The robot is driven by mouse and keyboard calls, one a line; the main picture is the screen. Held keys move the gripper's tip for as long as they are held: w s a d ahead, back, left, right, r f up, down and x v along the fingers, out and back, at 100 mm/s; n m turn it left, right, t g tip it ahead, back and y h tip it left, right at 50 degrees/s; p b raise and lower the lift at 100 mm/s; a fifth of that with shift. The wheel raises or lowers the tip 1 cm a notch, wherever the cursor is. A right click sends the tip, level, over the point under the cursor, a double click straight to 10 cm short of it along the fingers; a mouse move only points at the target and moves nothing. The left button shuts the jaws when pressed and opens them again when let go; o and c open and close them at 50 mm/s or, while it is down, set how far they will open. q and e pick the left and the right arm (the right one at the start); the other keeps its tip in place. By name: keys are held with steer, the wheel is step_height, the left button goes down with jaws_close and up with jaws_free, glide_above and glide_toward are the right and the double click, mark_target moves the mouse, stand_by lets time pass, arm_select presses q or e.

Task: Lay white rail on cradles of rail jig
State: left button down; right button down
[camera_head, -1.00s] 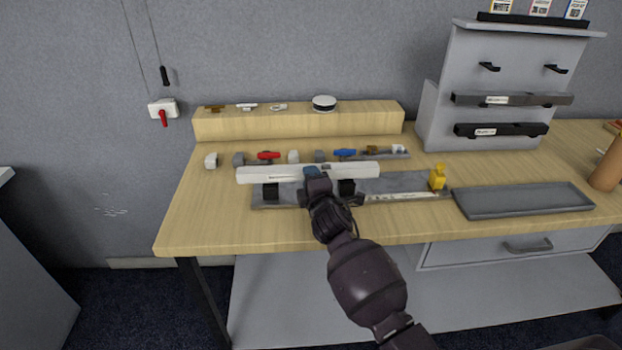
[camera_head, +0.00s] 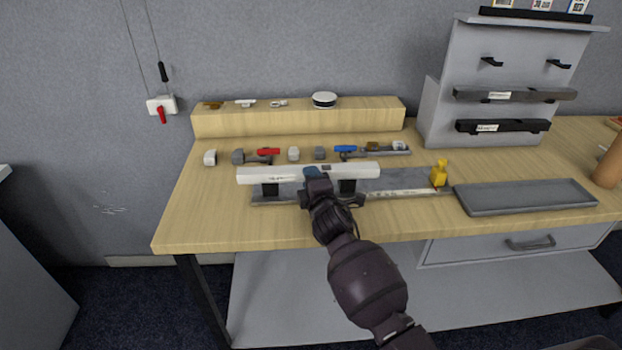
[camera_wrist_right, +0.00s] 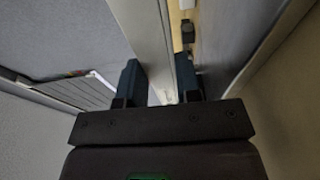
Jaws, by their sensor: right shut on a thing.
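The white rail (camera_head: 270,175) lies lengthwise above the grey rail jig (camera_head: 400,183) on the table. Two black cradles, one on the left (camera_head: 270,189) and one on the right (camera_head: 347,186), show directly under the rail. I cannot tell whether the rail touches them. My right gripper (camera_head: 314,174) is shut on the rail near its middle and hides part of it. In the right wrist view the rail (camera_wrist_right: 146,35) runs between the two blue-tipped fingers (camera_wrist_right: 160,83). A yellow clamp-like part (camera_head: 439,176) stands at the jig's right end. My left gripper is not in view.
An empty grey tray (camera_head: 525,197) lies right of the jig. Small parts, including a red one (camera_head: 268,152) and a blue one (camera_head: 345,149), line up behind the rail. A wooden step (camera_head: 290,122) and a grey rack (camera_head: 465,60) stand behind. The table's front left is clear.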

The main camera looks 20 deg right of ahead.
steer(key=shift+f, duration=0.25)
steer(key=c, duration=0.7)
jaws_free()
steer(key=shift+c, duration=0.2)
